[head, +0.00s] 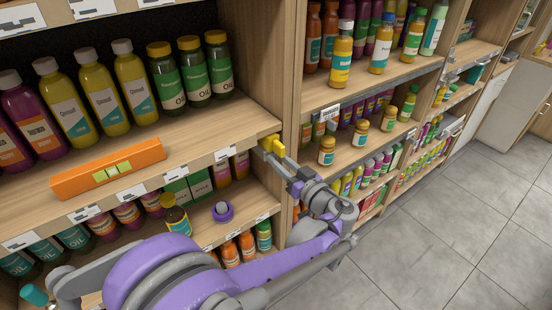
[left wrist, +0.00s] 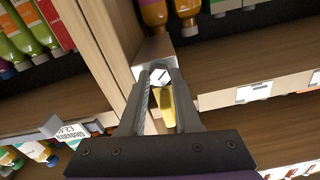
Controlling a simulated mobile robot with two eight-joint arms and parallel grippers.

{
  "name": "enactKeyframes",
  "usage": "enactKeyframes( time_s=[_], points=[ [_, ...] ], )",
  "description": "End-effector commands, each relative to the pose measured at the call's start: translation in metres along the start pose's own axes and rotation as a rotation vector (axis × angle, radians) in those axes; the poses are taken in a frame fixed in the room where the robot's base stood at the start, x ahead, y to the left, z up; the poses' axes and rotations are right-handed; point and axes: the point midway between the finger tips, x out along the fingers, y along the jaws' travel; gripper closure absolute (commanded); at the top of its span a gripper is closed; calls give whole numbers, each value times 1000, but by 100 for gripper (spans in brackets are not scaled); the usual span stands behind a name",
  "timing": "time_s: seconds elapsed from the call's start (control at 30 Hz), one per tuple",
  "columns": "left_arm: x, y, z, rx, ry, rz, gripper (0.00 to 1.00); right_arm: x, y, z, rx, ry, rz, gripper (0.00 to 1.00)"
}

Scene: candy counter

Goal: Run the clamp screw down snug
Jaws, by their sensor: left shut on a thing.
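A yellow clamp (head: 267,146) sits at the front edge of the wooden shelf, against the upright divider. My left gripper (head: 281,158) reaches it from the front, its fingers closed at the clamp. In the left wrist view the left gripper (left wrist: 160,78) has its fingers close together, with the clamp's yellow part (left wrist: 167,106) showing between them. A pale metal block (left wrist: 153,52) lies just beyond the fingertips. The fingers hide most of the screw, so its depth cannot be told. My right gripper is not in view.
An orange box (head: 108,168) lies along the shelf front, left of the clamp. Oil bottles (head: 193,71) and other bottles stand behind it. Shelves with bottles and jars (head: 361,126) continue right of the divider (head: 291,75). The tiled floor (head: 430,225) at right is clear.

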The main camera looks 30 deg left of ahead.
Motion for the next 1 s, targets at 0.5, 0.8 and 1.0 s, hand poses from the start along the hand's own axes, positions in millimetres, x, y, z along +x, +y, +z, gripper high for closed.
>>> enactKeyframes(
  time_s=[0.5,0.8,1.0],
  points=[
    [0,0,0,293,0,0,100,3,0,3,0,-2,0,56],
    [0,0,0,290,0,0,56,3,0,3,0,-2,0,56],
    [-1,0,0,289,0,0,56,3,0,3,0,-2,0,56]
  ],
)
